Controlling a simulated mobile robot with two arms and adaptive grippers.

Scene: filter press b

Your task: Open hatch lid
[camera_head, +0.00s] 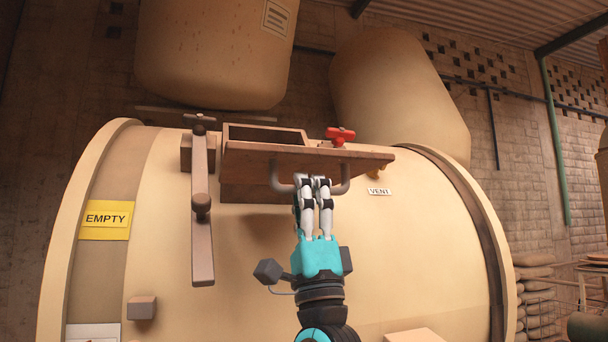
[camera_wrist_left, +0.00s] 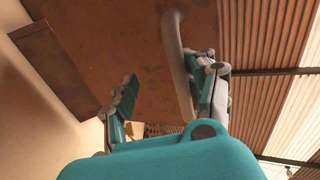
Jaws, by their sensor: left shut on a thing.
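The hatch lid (camera_head: 262,156) is a flat brown plate on top of the cream tank. It extends to the right past the box-shaped hatch frame (camera_head: 268,132), and the frame's dark opening shows behind it. A grey bent handle (camera_head: 277,176) is on the lid's near side. My left gripper (camera_head: 314,184) is at this handle and shut on it. In the left wrist view the lid's brown underside or face (camera_wrist_left: 110,50) fills the middle, and the handle (camera_wrist_left: 175,55) runs down to the right finger. My right gripper is not in view.
A long brown clamp bar (camera_head: 201,245) with a knob stands left of the hatch. A red valve handle (camera_head: 340,134) is behind the lid, near the VENT label (camera_head: 380,191). A yellow EMPTY sign (camera_head: 106,219) is on the left. Large vessels (camera_head: 400,95) stand behind.

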